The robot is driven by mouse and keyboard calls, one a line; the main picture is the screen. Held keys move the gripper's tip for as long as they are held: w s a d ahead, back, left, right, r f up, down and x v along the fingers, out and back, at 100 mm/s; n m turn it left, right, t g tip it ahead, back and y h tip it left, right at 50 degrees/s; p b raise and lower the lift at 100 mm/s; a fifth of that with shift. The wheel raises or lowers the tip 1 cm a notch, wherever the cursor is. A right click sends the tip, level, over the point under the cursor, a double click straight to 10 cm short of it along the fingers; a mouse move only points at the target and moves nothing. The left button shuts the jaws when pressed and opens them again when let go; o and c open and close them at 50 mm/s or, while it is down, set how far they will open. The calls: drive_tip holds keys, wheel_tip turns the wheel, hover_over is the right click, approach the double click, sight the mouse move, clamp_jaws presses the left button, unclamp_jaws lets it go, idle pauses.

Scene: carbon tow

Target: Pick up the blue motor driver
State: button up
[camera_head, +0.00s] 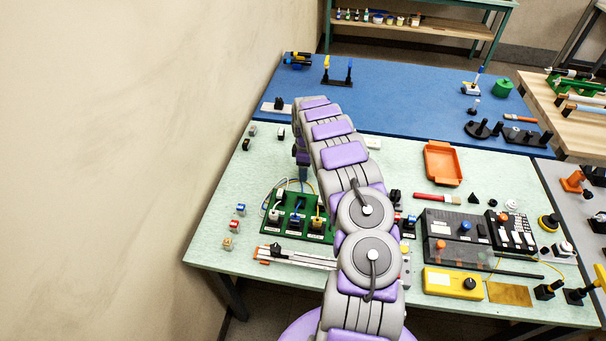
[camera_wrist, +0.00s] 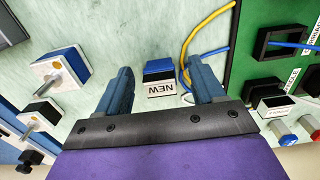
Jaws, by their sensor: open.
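A small block with a blue top and a white label reading NEW (camera_wrist: 158,72), upside down in the wrist view, sits on the pale green bench top; it looks like the blue motor driver. My gripper (camera_wrist: 157,70) is open, with one blue-grey finger on each side of this block and visible gaps to it. I cannot tell from the wrist view how far the fingertips are above the bench. In the head view my gripper (camera_head: 303,172) points down just behind the green board; the arm hides much around it, and the block cannot be made out there.
The green board (camera_wrist: 245,65) with black sockets and yellow and blue wires lies close to the right finger. In the head view, an orange tray (camera_head: 443,146) and a yellow box (camera_head: 453,284) are right of the arm.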

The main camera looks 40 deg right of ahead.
drive_tip(key=shift+d+f, duration=0.1)
drive_tip(key=shift+f, duration=0.35)
drive_tip(key=shift+r, duration=0.1)
drive_tip(key=c, duration=1.1)
drive_tip(key=shift+w+r+p, duration=0.1)
drive_tip(key=shift+r+p, duration=0.45)
drive_tip(key=shift+r, duration=1.4)
drive_tip(key=shift+s+a+f, duration=0.15)
drive_tip(key=shift+s+a, duration=0.1)
drive_tip(key=shift+s, duration=0.25)
drive_tip(key=s+a+p, duration=0.1)
drive_tip(key=s+a, duration=0.1)
drive_tip(key=s, duration=0.1)
drive_tip(key=s+a+r, duration=0.1)
drive_tip(key=s+a, duration=0.2)
drive_tip(key=s, duration=0.1)
drive_tip(key=s+a+p, duration=0.1)
drive_tip(key=s+a, duration=0.2)
drive_tip(key=shift+s+a+r+p, duration=0.2)
drive_tip(key=shift+s+a+p, duration=0.05)
drive_tip(key=shift+p, duration=0.05)
drive_tip(key=shift+s+a+f, duration=0.1)
drive_tip(key=shift+s+a, duration=0.35)
drive_tip(key=shift+s, duration=0.1)
